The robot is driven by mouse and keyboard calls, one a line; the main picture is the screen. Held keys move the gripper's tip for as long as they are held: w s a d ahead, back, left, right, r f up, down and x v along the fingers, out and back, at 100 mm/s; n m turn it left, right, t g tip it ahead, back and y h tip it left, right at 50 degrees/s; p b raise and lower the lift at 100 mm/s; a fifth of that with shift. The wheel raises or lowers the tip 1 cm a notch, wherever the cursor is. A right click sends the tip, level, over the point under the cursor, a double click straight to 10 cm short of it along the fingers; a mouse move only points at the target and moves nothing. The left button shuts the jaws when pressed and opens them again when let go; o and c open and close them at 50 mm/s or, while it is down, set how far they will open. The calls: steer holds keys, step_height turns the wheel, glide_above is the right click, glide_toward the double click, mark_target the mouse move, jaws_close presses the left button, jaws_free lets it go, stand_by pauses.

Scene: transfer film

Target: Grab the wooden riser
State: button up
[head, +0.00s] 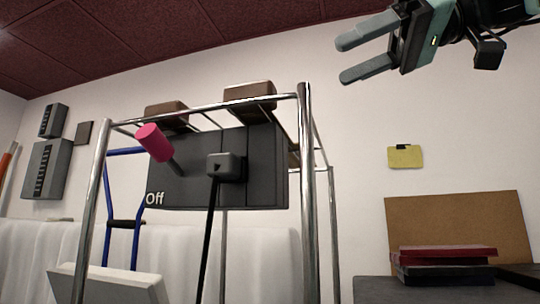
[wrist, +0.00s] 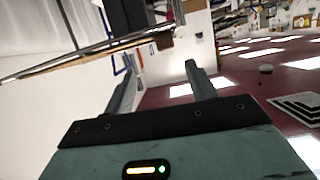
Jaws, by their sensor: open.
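Two brown, wood-like blocks rest on top of a chrome frame: one nearer the middle (head: 250,96) and one to its left (head: 166,113). I cannot tell which of them, if either, is the wooden riser. My gripper (head: 348,59) is open and empty at the upper right, its fingers pointing left, apart from the blocks. In the wrist view my gripper (wrist: 160,72) also shows with nothing between its fingers. A small brown piece (wrist: 165,41) shows by the rail there, too small to identify.
The chrome frame (head: 306,190) surrounds a dark panel (head: 265,165) marked "Off", with a pink-handled lever (head: 153,142). At right, a brown board (head: 455,220) leans on the wall behind red and black books (head: 443,255). The space between gripper and frame looks clear.

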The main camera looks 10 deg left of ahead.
steer(key=a, duration=0.1)
steer(key=p, duration=0.3)
glide_toward(239, 98)
steer(key=shift+n, duration=0.3)
steer(key=w+a, duration=0.1)
steer(key=a, duration=0.1)
steer(key=w+a, duration=0.1)
steer(key=a, duration=0.1)
steer(key=shift+w+a+r, duration=0.15)
steer(key=shift+w, duration=0.05)
steer(key=p+x, duration=0.3)
steer(key=x, duration=0.2)
steer(key=shift+s+a, duration=0.1)
steer(key=shift+s, duration=0.1)
steer(key=shift+w+a+f, duration=0.1)
steer(key=shift+a+f, duration=0.3)
steer(key=shift+a, duration=0.1)
steer(key=c, duration=1.1)
